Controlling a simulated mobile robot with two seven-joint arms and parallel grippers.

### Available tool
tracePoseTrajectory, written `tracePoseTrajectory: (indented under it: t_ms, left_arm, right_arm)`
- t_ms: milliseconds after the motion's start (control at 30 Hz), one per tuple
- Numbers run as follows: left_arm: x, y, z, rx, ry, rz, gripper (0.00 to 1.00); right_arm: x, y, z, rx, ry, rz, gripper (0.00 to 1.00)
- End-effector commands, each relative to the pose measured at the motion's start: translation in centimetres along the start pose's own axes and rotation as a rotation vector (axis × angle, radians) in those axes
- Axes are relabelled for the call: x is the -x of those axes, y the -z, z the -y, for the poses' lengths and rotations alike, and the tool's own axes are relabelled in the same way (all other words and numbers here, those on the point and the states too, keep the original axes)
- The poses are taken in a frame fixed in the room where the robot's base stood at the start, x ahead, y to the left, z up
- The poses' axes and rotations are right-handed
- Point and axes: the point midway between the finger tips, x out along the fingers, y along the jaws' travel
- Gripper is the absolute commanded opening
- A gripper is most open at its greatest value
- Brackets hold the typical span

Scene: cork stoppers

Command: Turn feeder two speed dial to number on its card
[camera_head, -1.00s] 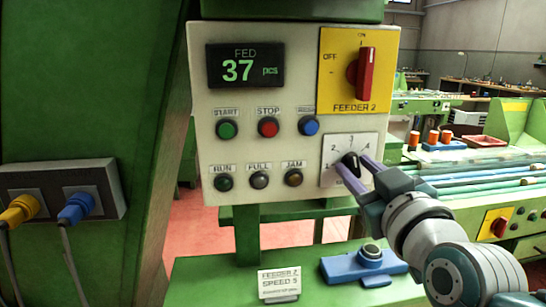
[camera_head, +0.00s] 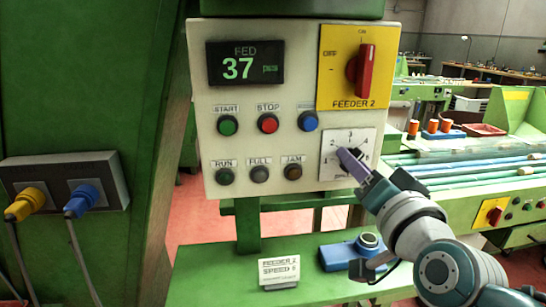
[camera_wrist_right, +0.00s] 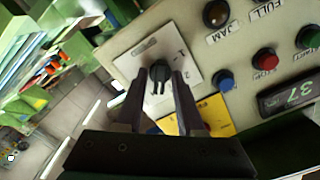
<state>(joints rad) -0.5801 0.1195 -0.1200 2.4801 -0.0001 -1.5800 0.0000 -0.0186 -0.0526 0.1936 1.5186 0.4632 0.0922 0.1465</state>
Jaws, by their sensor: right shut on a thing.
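The feeder two speed dial is a black knob (camera_wrist_right: 158,76) on a white scale plate (camera_head: 335,142) at the lower right of the control panel. My right gripper (camera_head: 347,160) reaches it from the lower right and is shut on the knob. In the right wrist view the two dark fingers (camera_wrist_right: 160,92) stand on either side of the knob. In the head view the fingers hide most of the knob, so I cannot tell which number it points at. The card (camera_head: 279,271) stands on the green ledge and reads FEEDER 2, SPEED 5. My left gripper is not in view.
Above the dial is a red rotary switch (camera_head: 364,72) on a yellow plate. Push buttons and lamps (camera_head: 268,122) fill the panel left of the dial. A blue device (camera_head: 345,255) sits on the ledge below. Blue and yellow plugs (camera_head: 82,198) are at the left.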

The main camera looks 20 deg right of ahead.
Motion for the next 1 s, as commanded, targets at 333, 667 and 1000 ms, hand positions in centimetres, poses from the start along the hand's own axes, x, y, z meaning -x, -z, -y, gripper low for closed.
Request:
tracePoseTrajectory:
  t_ms: [333,667,1000]
  left_arm:
    - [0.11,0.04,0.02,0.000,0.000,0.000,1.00]
    - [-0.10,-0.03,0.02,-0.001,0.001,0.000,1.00]
    - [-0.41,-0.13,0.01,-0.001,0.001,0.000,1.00]
  right_arm:
    - [0.00,0.03,0.00,-0.329,0.001,-0.001,0.00]
    - [0.00,0.00,0.00,-0.641,0.001,-0.001,0.00]
    - [0.00,-0.02,0.00,-0.918,0.001,0.000,0.00]
